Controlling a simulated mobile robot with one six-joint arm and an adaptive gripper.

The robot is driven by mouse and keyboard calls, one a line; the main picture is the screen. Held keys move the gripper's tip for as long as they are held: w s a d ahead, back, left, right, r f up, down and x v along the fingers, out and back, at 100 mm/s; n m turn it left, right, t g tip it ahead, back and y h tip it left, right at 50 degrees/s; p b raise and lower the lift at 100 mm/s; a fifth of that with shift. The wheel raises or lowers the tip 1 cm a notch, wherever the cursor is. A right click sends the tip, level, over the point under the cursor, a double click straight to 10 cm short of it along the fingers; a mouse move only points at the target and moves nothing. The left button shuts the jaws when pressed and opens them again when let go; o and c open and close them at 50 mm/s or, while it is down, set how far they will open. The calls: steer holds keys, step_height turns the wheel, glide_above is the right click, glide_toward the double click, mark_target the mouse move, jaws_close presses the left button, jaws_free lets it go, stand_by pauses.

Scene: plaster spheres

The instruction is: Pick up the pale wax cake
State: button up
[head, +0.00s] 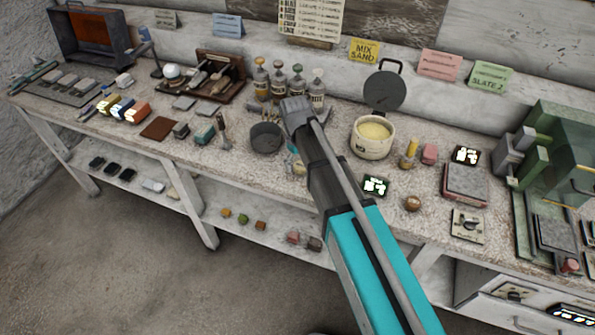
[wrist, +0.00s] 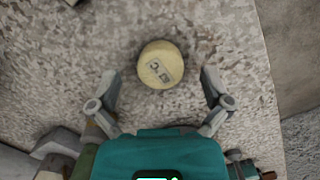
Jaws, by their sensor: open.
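The pale wax cake (wrist: 161,47) is a round, pale yellow disc with a dark marking on its top. In the wrist view it lies flat on the speckled bench top. My gripper (wrist: 158,74) is open, with one finger left and one right of the cake and a gap on each side. The near part of the cake lies between the fingertips in the picture; how high they are above the bench I cannot tell. In the head view a pale bit (head: 299,169), apparently the cake, shows beside my arm, which hides most of the gripper.
A dark grey bowl (head: 266,138) stands left of my arm and a cream pot (head: 372,148) of yellow contents stands right. Several bottles (head: 279,83) stand behind. A small dark display (head: 376,186) lies to the right. The bench edge shows right in the wrist view.

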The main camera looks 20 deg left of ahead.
steer(key=shift+f, duration=0.45)
stand_by(0.3)
steer(key=c, duration=1.1)
steer(key=shift+o, duration=0.2)
steer(key=shift+r, duration=0.2)
step_height(320, 180, up, 3)
steer(key=p, duration=0.3)
steer(key=s+a+r+p, duration=0.3)
steer(key=s+r+p, duration=0.6)
steer(key=s, duration=0.4)
steer(key=shift+s+r+p, duration=0.35)
steer(key=shift+s, duration=0.05)
